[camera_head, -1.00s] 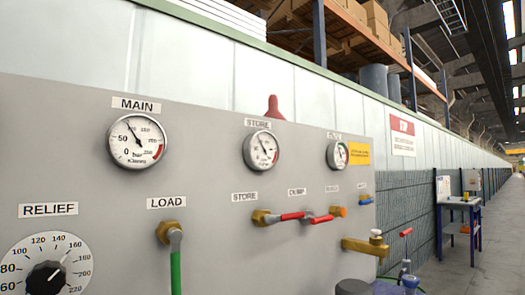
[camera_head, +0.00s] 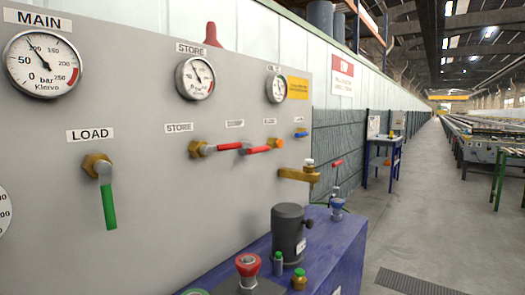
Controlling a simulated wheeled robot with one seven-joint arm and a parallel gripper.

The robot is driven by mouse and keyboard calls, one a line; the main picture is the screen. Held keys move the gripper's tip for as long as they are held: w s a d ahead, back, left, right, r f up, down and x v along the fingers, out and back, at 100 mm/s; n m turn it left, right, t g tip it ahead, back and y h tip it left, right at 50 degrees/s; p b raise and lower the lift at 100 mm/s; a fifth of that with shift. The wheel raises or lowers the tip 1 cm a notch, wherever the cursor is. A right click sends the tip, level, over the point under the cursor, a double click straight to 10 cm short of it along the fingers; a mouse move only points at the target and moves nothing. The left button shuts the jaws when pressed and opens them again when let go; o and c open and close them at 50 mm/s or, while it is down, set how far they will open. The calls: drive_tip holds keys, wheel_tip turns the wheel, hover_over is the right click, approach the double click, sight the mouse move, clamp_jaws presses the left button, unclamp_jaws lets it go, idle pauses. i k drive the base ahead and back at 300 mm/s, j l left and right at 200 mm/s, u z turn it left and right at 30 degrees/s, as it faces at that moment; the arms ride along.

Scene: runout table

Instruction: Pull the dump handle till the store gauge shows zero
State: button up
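The store gauge (camera_head: 195,78) is a round white dial under a STORE label, left of centre on the grey panel (camera_head: 130,200). Its needle stands away from the lower-left end of the scale; its numbers are too small to read. The red dump handle (camera_head: 259,150) sticks out sideways to the right below its small, blurred label. Another red handle (camera_head: 223,148), under the lower STORE label, also lies sideways, just left of it. My gripper is not in view.
The green LOAD handle (camera_head: 109,206) hangs down at the left. A blue bench (camera_head: 345,250) with a dark cylinder (camera_head: 288,232) and a red knob (camera_head: 248,266) stands below the panel. A brass spout (camera_head: 298,175) juts out at the panel's right. The aisle floor (camera_head: 425,230) at right is clear.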

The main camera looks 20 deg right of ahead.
sight(251, 150)
drive_tip(key=i+l+u, duration=0.45)
drive_tip(key=l, duration=0.15)
drive_tip(key=l+u, duration=0.25)
drive_tip(key=i+l+u, duration=0.2)
drive_tip(key=l, duration=0.25)
drive_tip(key=l+u, duration=0.25)
drive_tip(key=l, duration=0.1)
